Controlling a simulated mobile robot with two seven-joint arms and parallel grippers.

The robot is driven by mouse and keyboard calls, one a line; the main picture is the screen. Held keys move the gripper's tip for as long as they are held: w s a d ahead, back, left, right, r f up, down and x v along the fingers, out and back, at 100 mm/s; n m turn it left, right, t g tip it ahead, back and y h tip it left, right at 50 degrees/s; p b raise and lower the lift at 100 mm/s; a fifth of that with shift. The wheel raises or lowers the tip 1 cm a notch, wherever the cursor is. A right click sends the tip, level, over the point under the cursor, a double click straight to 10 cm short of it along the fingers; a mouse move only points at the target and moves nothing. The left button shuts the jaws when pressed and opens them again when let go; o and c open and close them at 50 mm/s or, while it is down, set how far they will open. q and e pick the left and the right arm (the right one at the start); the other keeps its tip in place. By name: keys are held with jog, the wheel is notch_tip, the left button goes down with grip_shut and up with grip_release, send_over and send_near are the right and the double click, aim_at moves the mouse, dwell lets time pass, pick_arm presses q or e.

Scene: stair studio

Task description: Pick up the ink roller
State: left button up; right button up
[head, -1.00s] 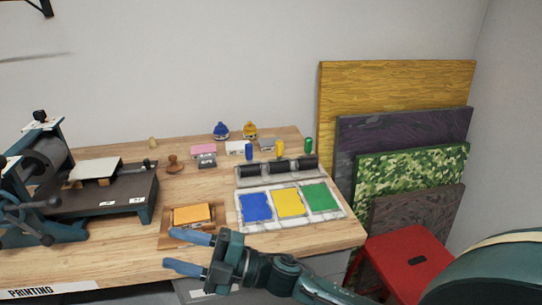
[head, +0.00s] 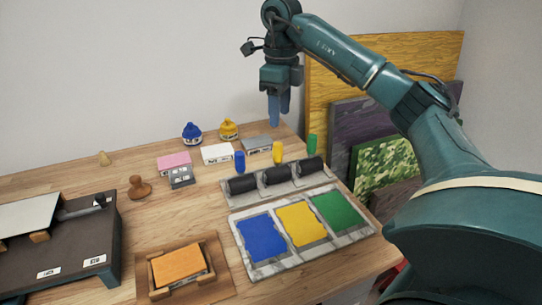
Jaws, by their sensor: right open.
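Three ink rollers lie side by side in a grey rack on the wooden table: one with a blue handle (head: 240,162), one with a yellow handle (head: 278,153) and one with a green handle (head: 311,145). Each has a black cylinder, and the handles stand up behind the cylinders. My right gripper (head: 280,122) is raised at the back of the table, fingers pointing down. It is open and empty, and appears above and behind the yellow and green handles, apart from them. My left gripper is out of view.
An ink tray (head: 237,243) with blue, yellow and green pads lies in front of the rollers. Ink bottles (head: 192,133), small boxes (head: 217,154) and a wooden stamp (head: 139,188) stand to the left. A press (head: 75,245) is at far left. Panels (head: 440,60) lean at right.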

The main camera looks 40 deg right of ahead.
send_over(277, 154)
jog(key=d, duration=0.1)
jog(key=f, duration=0.6)
jog(key=shift+w+d+f, duration=0.1)
jog(key=shift+w+d, duration=0.05)
jog(key=shift+w, duration=0.1)
jog(key=f, duration=0.6)
jog(key=shift+w+a+f, duration=0.1)
jog(key=shift+a+f, duration=0.1)
jog(key=shift+r, duration=0.1)
grip_shut()
